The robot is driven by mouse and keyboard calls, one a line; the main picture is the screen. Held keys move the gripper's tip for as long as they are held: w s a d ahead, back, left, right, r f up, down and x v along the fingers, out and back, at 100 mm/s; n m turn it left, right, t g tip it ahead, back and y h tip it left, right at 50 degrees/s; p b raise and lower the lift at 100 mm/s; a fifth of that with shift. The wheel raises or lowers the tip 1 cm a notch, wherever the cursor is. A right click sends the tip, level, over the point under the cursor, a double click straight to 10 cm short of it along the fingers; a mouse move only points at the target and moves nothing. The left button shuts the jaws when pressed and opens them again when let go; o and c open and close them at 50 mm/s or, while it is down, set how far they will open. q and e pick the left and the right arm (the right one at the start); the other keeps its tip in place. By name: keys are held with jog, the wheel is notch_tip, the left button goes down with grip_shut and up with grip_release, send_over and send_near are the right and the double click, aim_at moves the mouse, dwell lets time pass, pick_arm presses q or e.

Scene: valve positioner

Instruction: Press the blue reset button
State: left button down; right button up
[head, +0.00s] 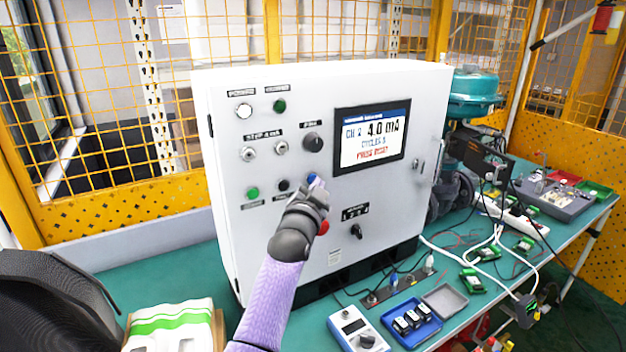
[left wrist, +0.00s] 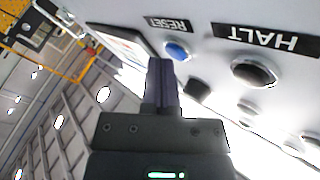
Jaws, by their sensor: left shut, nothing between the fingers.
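The blue reset button (head: 312,178) is on the front of the white control cabinet (head: 225,235), left of and below the display. In the left wrist view the blue button (left wrist: 178,51) sits beside an upside-down RESET label (left wrist: 166,23). My left gripper (head: 317,187) is shut and empty, with its tips right by the blue button. In the left wrist view the closed fingers (left wrist: 160,66) end just short of the button in the picture; I cannot tell whether they touch it. The gripper partly covers the button in the head view. My right gripper is not in view.
A black HALT button (left wrist: 253,73) is near the blue one. A red button (head: 323,228) is partly behind my left wrist. The display (head: 371,138) reads 4.0 mA. A calibrator (head: 355,330) and a blue tray (head: 412,322) stand on the green bench before the cabinet.

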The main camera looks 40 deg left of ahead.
pick_arm(q)
jog(key=shift+w+a, duration=0.1)
jog(key=shift+a, duration=0.25)
jog(key=shift+d, duration=0.1)
dwell(0.5)
jog(key=shift+s+d+p, duration=0.25)
jog(key=shift+d+p, duration=0.35)
jog(key=shift+d, duration=0.05)
jog(key=shift+d, duration=0.1)
jog(key=d+p, duration=0.1)
jog(key=d, duration=0.1)
jog(key=s+d+p, duration=0.1)
jog(key=d+p, duration=0.1)
jog(key=shift+s+d, duration=0.2)
jog(key=shift+d, duration=0.15)
